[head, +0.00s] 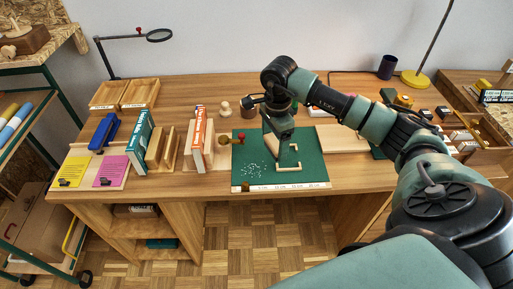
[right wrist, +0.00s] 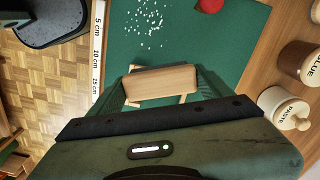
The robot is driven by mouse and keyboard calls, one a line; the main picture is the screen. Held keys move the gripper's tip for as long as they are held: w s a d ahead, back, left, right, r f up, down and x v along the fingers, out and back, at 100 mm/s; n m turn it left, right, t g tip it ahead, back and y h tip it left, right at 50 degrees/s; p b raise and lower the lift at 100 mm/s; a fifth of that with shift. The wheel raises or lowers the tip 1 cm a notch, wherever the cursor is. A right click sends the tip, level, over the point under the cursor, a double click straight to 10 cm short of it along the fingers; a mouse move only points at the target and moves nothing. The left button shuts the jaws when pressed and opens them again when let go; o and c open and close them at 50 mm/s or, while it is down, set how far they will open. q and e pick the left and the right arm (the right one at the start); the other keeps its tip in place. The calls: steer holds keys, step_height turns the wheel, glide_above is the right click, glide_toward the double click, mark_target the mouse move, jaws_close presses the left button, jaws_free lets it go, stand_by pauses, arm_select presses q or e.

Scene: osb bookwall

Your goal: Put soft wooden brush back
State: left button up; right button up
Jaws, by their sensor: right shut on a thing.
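The soft wooden brush (right wrist: 162,82) is a wooden block with a dark strip along its far edge in the right wrist view. My right gripper (head: 279,143) is shut on it over the green cutting mat (head: 310,177). In the head view the brush (head: 271,144) is partly hidden by the gripper. Pale wooden corner pieces (head: 289,167) lie on the mat just under and beside the brush. Their ends show around the brush in the right wrist view. I cannot tell whether the brush touches the mat. My left gripper is not in view.
White crumbs (head: 255,170) lie on the mat left of the brush. A red-knobbed tool (head: 240,137) stands at the mat's left edge. Paste (right wrist: 286,108) and glue (right wrist: 300,62) jars stand beside the mat. An orange book (head: 198,140) stands upright further left.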

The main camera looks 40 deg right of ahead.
mark_target(256, 160)
steer(key=w+a+f, duration=0.2)
steer(key=a, duration=0.1)
steer(key=w+a+f+p, duration=0.1)
steer(key=shift+a+f, duration=0.35)
steer(key=shift+s, duration=0.1)
steer(key=shift+f, duration=0.2)
steer(key=o, duration=1.2)
steer(key=shift+c, duration=0.2)
steer(key=shift+r, duration=0.1)
